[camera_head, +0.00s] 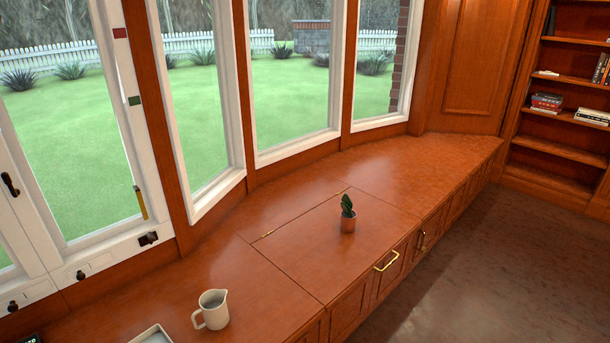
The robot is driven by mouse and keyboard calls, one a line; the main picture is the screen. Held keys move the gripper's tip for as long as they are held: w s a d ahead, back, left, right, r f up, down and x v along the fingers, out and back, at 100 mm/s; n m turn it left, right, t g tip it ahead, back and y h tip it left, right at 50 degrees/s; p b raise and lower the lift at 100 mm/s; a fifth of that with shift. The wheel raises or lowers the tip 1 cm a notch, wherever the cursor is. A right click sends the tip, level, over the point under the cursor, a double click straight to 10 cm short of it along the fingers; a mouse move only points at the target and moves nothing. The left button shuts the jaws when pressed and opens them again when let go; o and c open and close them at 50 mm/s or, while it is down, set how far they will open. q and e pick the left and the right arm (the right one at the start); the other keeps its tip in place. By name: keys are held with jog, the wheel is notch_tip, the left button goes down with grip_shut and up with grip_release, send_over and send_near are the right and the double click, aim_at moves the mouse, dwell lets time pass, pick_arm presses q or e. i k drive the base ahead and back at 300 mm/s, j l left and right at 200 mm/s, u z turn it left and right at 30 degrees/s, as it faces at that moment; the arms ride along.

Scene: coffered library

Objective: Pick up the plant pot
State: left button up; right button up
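The plant pot (348,224) is a small terracotta-coloured pot with a green cactus-like plant (347,204) in it. It stands upright on the wooden window bench (300,240), on a hinged lid panel near the bench's front edge. Nothing touches it. Neither of my grippers shows in the head view.
A white pitcher (212,309) and a partly cut-off white tray (152,336) stand on the bench at lower left. Brass handles (386,261) stick out from the bench front. Windows line the back. A bookshelf (565,110) is at right. Bench right of the pot is clear.

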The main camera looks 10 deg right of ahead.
aim_at(348, 216)
jog(key=i+l, duration=0.2)
jog(key=l, duration=0.15)
jog(key=i+l+u, duration=0.15)
jog(key=l, duration=0.25)
jog(key=i+l, duration=0.15)
jog(key=l, duration=0.2)
jog(key=i+l+u, duration=0.1)
jog(key=l, duration=0.3)
jog(key=i+l+u, duration=0.1)
jog(key=i+l, duration=0.15)
jog(key=l, duration=0.15)
jog(key=i+l, duration=0.1)
jog(key=l, duration=0.3)
jog(key=i+l+u, duration=0.1)
jog(key=l, duration=0.35)
jog(key=i+l+u, duration=0.1)
jog(key=l, duration=0.3)
jog(key=i, duration=0.05)
